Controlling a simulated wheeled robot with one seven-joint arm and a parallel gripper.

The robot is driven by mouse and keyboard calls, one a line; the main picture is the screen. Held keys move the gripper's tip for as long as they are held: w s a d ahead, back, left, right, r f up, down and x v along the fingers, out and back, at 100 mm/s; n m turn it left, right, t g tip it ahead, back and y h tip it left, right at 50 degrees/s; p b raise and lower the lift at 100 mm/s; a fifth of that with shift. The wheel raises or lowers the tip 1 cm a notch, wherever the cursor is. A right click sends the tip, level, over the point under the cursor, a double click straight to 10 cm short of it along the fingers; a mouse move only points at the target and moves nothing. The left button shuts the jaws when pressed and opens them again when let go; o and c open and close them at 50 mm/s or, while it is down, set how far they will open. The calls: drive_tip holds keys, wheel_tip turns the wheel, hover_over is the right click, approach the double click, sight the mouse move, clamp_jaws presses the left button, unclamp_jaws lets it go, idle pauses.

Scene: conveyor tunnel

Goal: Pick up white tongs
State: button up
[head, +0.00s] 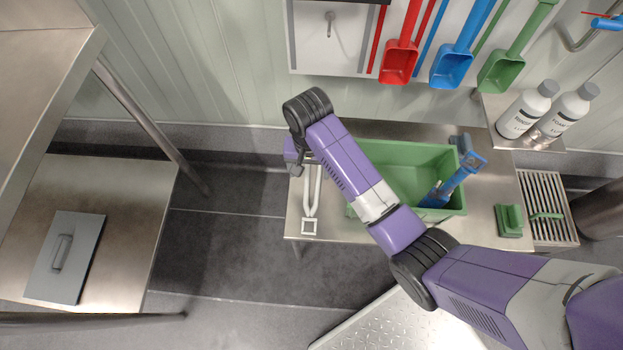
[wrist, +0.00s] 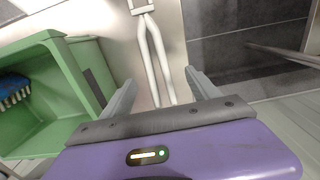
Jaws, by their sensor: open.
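The white tongs (head: 309,200) lie on the steel table (head: 335,228) in the head view, at its left end beside the green tub (head: 457,197). Their square end points toward the front edge, and my arm hides their far part. In the wrist view the tongs (wrist: 152,50) run from the top edge down between my fingers. My gripper (wrist: 160,85) is open and empty, with one finger on each side of the tongs' legs. In the head view my gripper (head: 296,165) is over the far end of the tongs. I cannot tell how high the fingers are above the table.
A blue brush (head: 456,180) stands in the green tub, right of the tongs. A green block-like brush (head: 509,220) lies at the table's right. Red, blue and green scoops (head: 398,62) hang on the wall behind. A grey lidded plate (head: 66,255) lies on the left shelf.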

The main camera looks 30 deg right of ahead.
sight(312, 188)
drive_tip(key=f, duration=0.2)
drive_tip(key=f+b, duration=0.1)
drive_tip(key=f, duration=0.2)
drive_tip(key=f+b, duration=0.1)
drive_tip(key=f, duration=0.1)
drive_tip(key=shift+s+d+f, duration=0.3)
drive_tip(key=shift+s, duration=0.05)
drive_tip(key=c, duration=1.5)
drive_tip(key=shift+r, duration=0.2)
wheel_tip(312, 188, up, 20)
drive_tip(key=p, duration=0.7)
drive_tip(key=shift+f, duration=0.1)
